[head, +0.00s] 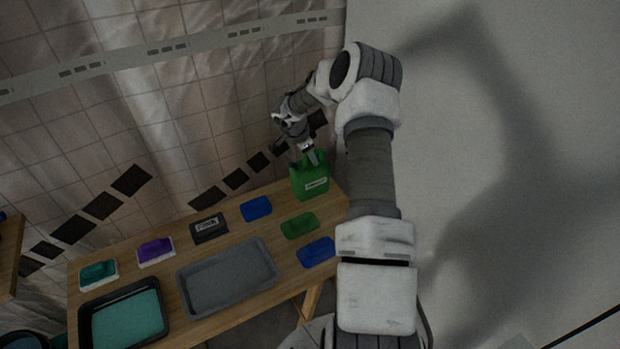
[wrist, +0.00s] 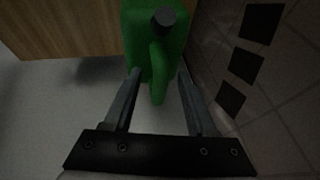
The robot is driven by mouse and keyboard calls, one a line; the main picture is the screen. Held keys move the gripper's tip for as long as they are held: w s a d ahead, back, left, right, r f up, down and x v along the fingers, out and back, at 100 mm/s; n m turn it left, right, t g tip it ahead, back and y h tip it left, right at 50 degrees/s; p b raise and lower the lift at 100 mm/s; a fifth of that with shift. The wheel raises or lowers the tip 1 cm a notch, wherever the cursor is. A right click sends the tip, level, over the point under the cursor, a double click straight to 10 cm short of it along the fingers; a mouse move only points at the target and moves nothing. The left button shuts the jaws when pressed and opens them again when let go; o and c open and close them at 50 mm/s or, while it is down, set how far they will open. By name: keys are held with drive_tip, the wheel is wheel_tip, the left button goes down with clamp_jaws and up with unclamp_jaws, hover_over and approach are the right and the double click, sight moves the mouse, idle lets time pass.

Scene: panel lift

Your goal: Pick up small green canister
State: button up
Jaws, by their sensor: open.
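The small green canister (head: 311,181) stands upright at the far right end of the wooden table, with a pale label on its front. In the wrist view the green canister (wrist: 143,30) is seen from above, with a dark round cap and a green handle. My gripper (head: 308,155) is at the top of the canister. In the wrist view my gripper (wrist: 157,75) is open, with one finger on each side of the handle. I cannot tell whether either finger touches it.
A tiled wall stands close behind, and a plain wall to the right.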

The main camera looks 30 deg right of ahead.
drive_tip(key=shift+d+f, duration=0.1)
drive_tip(key=shift+f, duration=0.15)
clamp_jaws()
drive_tip(key=shift+w+r, duration=0.1)
drive_tip(key=shift+r, duration=0.05)
idle(0.4)
